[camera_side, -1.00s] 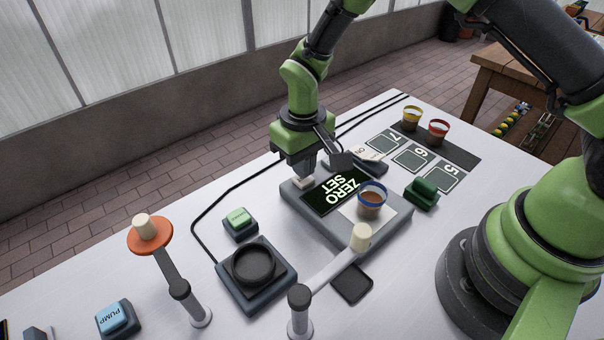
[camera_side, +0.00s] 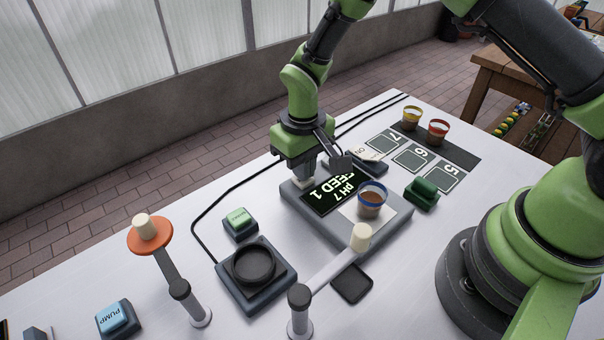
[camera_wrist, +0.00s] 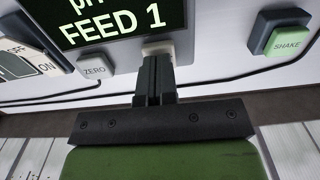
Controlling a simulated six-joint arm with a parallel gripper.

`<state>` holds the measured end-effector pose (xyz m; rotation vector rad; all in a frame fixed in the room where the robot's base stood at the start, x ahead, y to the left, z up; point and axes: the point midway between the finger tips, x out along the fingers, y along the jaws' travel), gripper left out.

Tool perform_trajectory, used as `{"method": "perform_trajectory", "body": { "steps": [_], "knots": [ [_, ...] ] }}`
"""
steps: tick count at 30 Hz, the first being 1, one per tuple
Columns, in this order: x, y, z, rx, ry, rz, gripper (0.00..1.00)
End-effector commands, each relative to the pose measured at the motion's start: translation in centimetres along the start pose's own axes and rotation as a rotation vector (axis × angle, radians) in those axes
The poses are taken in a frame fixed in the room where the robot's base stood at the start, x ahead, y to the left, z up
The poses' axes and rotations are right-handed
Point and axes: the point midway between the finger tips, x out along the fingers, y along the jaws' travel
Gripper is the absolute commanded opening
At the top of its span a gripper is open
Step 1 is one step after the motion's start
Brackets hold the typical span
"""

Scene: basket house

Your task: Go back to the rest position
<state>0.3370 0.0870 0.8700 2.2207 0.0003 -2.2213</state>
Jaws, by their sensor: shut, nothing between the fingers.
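My gripper (camera_side: 308,172) is shut and empty. It points down at the far left edge of the grey scale (camera_side: 342,231). In the wrist view my closed fingertips (camera_wrist: 156,62) are at a pale button (camera_wrist: 158,46) beside the display; I cannot tell whether they press it or only touch it. The dark display (camera_side: 330,194) reads "pH 7 FEED 1", partly hidden by my wrist. A blue-rimmed cup (camera_side: 372,199) with brown contents stands on the scale's white plate.
A ZERO button (camera_wrist: 93,67) and an ON/OFF switch (camera_wrist: 42,58) are close by. A SHAKE button (camera_wrist: 287,44) lies to the other side. Lever posts (camera_side: 150,229) (camera_side: 361,238), a round black holder (camera_side: 254,264) and yellow (camera_side: 411,118) and red (camera_side: 437,131) cups stand around.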

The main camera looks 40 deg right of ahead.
Motion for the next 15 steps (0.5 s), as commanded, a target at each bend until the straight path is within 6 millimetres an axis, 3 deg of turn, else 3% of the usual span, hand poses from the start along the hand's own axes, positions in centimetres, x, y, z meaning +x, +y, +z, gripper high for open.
{"method": "perform_trajectory", "body": {
  "steps": [8,15],
  "knots": [
    [-1.8,0.0,0.0,0.0,0.001,-0.001,0.0],
    [-2.0,0.0,0.0,0.0,0.0,0.0,0.0]
  ]
}}
